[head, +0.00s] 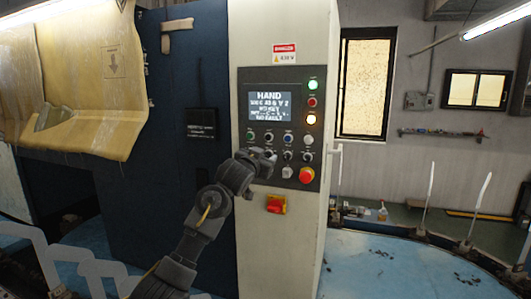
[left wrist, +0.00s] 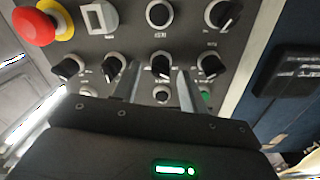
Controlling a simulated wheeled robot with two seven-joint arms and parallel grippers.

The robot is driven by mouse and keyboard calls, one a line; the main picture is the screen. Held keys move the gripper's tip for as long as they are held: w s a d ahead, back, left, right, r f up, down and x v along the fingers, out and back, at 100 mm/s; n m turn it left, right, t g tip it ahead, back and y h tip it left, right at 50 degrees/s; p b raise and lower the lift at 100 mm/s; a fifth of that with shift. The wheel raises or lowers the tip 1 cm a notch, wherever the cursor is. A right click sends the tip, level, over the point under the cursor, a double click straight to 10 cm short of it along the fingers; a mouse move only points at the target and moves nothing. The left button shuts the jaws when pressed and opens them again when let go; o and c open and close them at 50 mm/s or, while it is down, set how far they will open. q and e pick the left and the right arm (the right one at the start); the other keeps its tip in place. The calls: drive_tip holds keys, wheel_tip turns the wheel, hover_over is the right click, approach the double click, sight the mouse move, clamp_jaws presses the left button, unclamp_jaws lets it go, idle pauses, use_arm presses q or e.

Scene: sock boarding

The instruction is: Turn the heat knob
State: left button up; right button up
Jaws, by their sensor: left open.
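The dark control panel (head: 279,125) on the cream cabinet carries rows of round black knobs. Their labels are too small to read, so I cannot tell which one is the heat knob. My left gripper (head: 268,157) is at the lower left of the panel and hides some knobs in the head view. In the left wrist view the left gripper's two fingers (left wrist: 155,88) are apart, with a black knob (left wrist: 161,66) just beyond the gap between them. Contact with the knob cannot be told. My right gripper is not in view.
A red emergency button (left wrist: 33,25) on a yellow collar and a white square button (left wrist: 99,17) sit near the knobs. A red-and-yellow switch (head: 276,204) is below the panel. A screen (head: 270,106) and lit lamps (head: 312,85) are above. Yellow sheeting (head: 90,90) hangs at left.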

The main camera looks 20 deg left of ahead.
use_arm(q)
drive_tip(key=shift+w, duration=0.3)
drive_tip(key=shift+c, duration=0.4)
drive_tip(key=c, duration=0.7)
drive_tip(key=shift+d, duration=0.15)
clamp_jaws()
